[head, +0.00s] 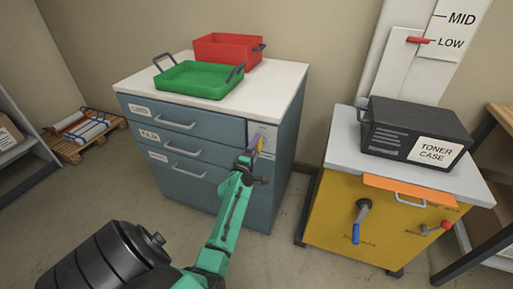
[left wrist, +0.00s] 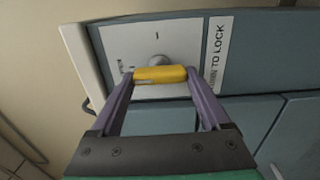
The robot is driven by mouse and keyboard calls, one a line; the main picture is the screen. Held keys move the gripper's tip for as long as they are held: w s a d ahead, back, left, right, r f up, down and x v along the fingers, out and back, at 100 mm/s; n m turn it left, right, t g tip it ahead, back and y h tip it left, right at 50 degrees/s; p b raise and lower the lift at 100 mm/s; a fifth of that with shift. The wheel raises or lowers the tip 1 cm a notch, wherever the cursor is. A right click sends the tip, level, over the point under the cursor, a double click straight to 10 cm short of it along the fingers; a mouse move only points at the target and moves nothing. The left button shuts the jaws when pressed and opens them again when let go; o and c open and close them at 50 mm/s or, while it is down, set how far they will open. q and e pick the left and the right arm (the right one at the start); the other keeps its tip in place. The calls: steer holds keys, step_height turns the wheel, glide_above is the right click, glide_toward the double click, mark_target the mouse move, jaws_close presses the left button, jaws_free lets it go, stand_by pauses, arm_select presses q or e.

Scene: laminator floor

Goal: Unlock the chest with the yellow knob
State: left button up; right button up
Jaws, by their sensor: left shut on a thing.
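The blue-grey chest (head: 190,150) stands at the centre in the head view, with labelled drawers on its left side and a white lock plate (head: 265,131) at upper right. The yellow knob (left wrist: 160,75) is a bar lying nearly level in the left wrist view, in front of a round grey boss on the plate (left wrist: 180,40). My left gripper (head: 255,155) is at the plate. Its two fingers are shut on the yellow knob, one at each end, in the left wrist view (left wrist: 160,85). A label reading "TO LOCK" (left wrist: 217,52) is beside the plate. My right gripper is not in view.
A green tray (head: 200,82) and a red tray (head: 226,48) sit on the chest top. A yellow cabinet (head: 335,215) with a handle and a red-tipped lever stands right, bearing a black toner case (head: 395,125). A pallet (head: 70,148) lies far left. Floor lies between.

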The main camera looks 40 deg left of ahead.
arm_select(q)
steer(key=o, duration=1.2)
steer(key=v, duration=1.4)
steer(key=shift+s+d, duration=0.2)
steer(key=shift+s, duration=0.1)
steer(key=s+d+f+m+g+h+p, duration=0.1)
steer(key=d+f+m+g+h+p, duration=0.25)
steer(key=f, duration=0.55)
steer(key=s+d+f+m+g+h+p, duration=0.1)
steer(key=d+f+m+g, duration=0.1)
steer(key=d+f+m, duration=0.55)
steer(key=s+d+f+m+g+h+p, duration=0.2)
steer(key=s+d+f+m+g+p, duration=0.15)
steer(key=s+f, duration=0.7)
steer(key=s+f+m+g, duration=0.2)
steer(key=s+m, duration=0.1)
steer(key=s, duration=0.3)
steer(key=s+a+f+m+g+p, duration=0.1)
steer(key=s+f+m+g, duration=0.1)
steer(key=s, duration=0.4)
steer(key=s+f+m+g+p, duration=0.1)
steer(key=s+f+m+g, duration=0.2)
steer(key=s+m, duration=0.2)
steer(key=shift+s+a+f+y, duration=0.15)
steer(key=shift+s+y, duration=0.05)
steer(key=shift+s, duration=0.3)
steer(key=shift+s+a+f+y, duration=0.1)
steer(key=shift+s+y, duration=0.05)
steer(key=shift+s, duration=0.35)
